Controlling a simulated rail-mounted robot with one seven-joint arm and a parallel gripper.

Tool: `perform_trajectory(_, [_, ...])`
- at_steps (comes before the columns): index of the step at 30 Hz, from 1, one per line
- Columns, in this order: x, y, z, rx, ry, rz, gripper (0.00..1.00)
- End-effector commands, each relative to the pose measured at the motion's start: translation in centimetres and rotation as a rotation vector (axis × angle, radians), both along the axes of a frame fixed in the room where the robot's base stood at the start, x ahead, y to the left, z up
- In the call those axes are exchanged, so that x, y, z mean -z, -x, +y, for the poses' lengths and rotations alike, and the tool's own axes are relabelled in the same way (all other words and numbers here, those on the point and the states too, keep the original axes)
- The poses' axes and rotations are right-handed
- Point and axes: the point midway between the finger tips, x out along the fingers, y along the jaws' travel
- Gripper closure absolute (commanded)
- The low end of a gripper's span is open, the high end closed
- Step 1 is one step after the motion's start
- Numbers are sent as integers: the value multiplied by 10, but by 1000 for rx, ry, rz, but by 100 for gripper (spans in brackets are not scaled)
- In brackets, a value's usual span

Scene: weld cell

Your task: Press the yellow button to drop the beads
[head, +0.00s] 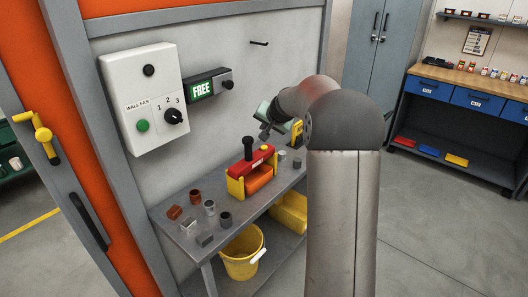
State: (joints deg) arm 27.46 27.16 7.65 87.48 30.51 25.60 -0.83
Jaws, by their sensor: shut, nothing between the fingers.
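My gripper (264,133) is small in the head view, above the right part of the grey bench, in front of the wall. It is shut and holds nothing that I can see. A yellow part (297,130) shows just right of it, partly covered by my arm; I cannot tell whether it is the yellow button. Below and left of my gripper, a red and yellow device (258,163) with a black upright knob stands on the bench, with an orange block or bin (259,179) in it. No beads can be made out.
The grey bench (180,238) holds several small cylinders and blocks at its left. A yellow bucket (242,262) is below. A white wall-fan box (140,85) and a FREE sign (203,90) are on the wall. My arm hides the bench's right end.

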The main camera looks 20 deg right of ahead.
Motion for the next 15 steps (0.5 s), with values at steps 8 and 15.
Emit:
perform_trajectory(8, [43, 0, 0, 1, -1, -1, 100])
perform_trajectory(15, [48, 0, 0, 0, 0, -1, 100])
